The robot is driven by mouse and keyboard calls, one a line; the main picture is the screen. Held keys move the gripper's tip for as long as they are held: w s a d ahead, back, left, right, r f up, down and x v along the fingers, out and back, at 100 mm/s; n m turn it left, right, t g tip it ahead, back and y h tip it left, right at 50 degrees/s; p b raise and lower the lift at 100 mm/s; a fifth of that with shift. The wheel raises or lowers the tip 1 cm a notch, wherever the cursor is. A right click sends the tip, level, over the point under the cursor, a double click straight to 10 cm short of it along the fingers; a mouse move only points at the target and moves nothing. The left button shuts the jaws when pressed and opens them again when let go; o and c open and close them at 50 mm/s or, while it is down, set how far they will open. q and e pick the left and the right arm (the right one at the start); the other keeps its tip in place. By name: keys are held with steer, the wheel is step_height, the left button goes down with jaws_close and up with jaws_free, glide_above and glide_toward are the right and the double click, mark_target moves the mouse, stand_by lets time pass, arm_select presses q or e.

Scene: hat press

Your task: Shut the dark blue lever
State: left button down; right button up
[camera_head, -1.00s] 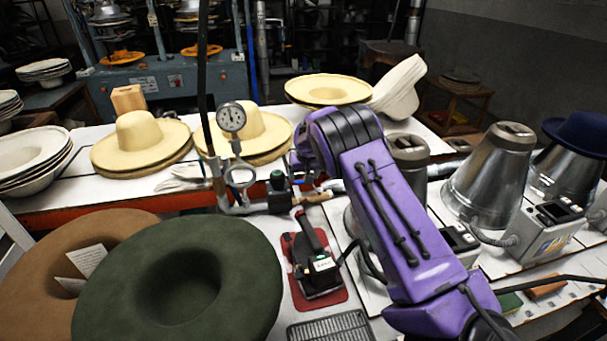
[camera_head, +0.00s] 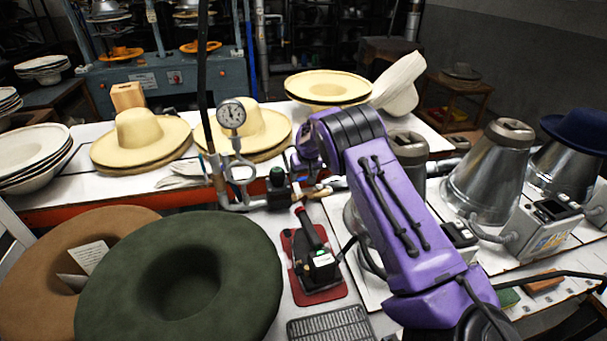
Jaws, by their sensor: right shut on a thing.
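My right arm is purple and reaches up from the lower right. Its wrist (camera_head: 308,150) bends down beside the pipework, and my right gripper (camera_head: 297,182) is small and partly hidden there. It is shut at the dark valve fitting (camera_head: 277,188), just right of the dial gauge (camera_head: 231,115). The dark blue lever is hard to make out; it seems to be between the fingers, mostly covered by them. Its exact angle cannot be told. A tan piece (camera_head: 320,191) shows just right of the fingers. My left gripper is not in view.
A hand iron (camera_head: 318,262) stands on a red pad just in front of the valve. Green (camera_head: 185,285) and brown (camera_head: 45,265) hats lie at front left, cream hats (camera_head: 140,140) behind. Metal cones (camera_head: 490,180) stand at right. A dark hose hangs left of the gauge.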

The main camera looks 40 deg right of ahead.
steer(key=s+n+y, duration=0.1)
steer(key=n, duration=0.1)
steer(key=s+n+y, duration=0.1)
steer(key=n, duration=0.1)
steer(key=shift+s+n, duration=0.3)
steer(key=shift+n, duration=0.1)
steer(key=shift+s+d+n+y+b, duration=0.25)
steer(key=shift+s+n+y, duration=0.3)
steer(key=shift+n, duration=0.65)
steer(key=shift+s+d+n+y+b, duration=0.2)
steer(key=shift+s+n+y, duration=0.3)
steer(key=shift+n, duration=0.7)
steer(key=shift+s, duration=0.2)
steer(key=o, duration=1.2)
steer(key=shift+w, duration=0.1)
steer(key=shift+o, duration=0.2)
steer(key=b+v, duration=0.1)
steer(key=v, duration=0.9)
steer(key=shift+r, duration=0.2)
